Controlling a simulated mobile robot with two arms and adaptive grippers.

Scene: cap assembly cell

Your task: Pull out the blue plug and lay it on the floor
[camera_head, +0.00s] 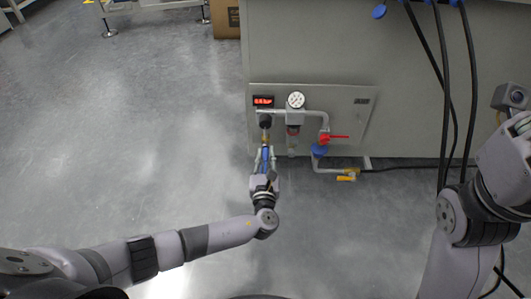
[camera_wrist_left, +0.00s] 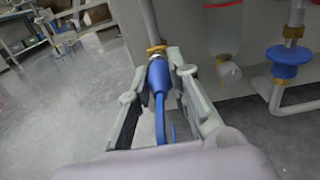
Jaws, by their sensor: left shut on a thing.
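The blue plug (camera_wrist_left: 158,76) is in the left wrist view, under a brass fitting (camera_wrist_left: 156,49) at the lower end of a grey pipe. It appears to meet the fitting. A thin blue hose (camera_wrist_left: 160,120) hangs from it. My left gripper (camera_wrist_left: 160,72) is shut on the plug, one finger on each side. In the head view, my left gripper (camera_head: 265,158) reaches up to the plug below the pipework and hides most of it. My right arm is at the right edge of the head view. Its fingertips do not show clearly. The grey floor (camera_head: 150,120) is open.
A panel on the grey cabinet (camera_head: 420,80) carries a red display (camera_head: 263,100), a gauge (camera_head: 296,100) and a red valve handle (camera_head: 334,137). A blue round part (camera_head: 319,150) and a low pipe with a yellow handle (camera_head: 346,178) stand right of the plug. Black cables hang at right. Floor at left is clear.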

